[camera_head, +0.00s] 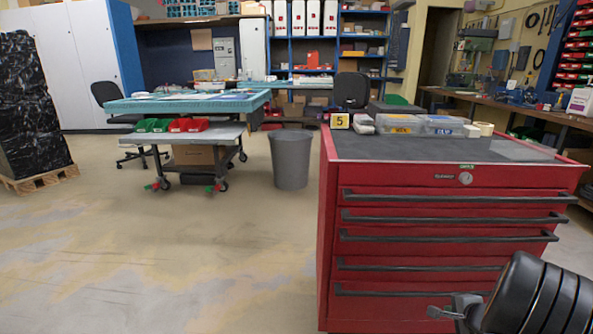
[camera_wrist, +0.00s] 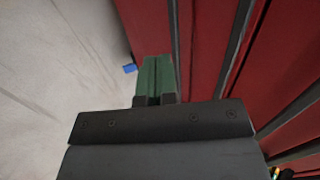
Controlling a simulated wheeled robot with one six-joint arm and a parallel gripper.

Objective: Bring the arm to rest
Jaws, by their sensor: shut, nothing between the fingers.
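My gripper (camera_head: 436,312) shows at the lower right of the head view, low in front of the drawers of the red tool cabinet (camera_head: 332,250). In the wrist view my gripper (camera_wrist: 155,62) has its two greenish fingers shut side by side, with nothing held. The fingers point along the red drawer fronts and dark handles (camera_wrist: 240,45), with pale floor on the left. I cannot tell how much room lies between the fingers and the cabinet.
Several small boxes and a yellow "5" sign (camera_head: 340,121) stand on the cabinet top. A grey bin (camera_head: 291,160) and a wheeled table (camera_head: 215,131) stand behind, to the left. A small blue thing (camera_wrist: 130,68) lies near the fingers in the wrist view. The left floor is open.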

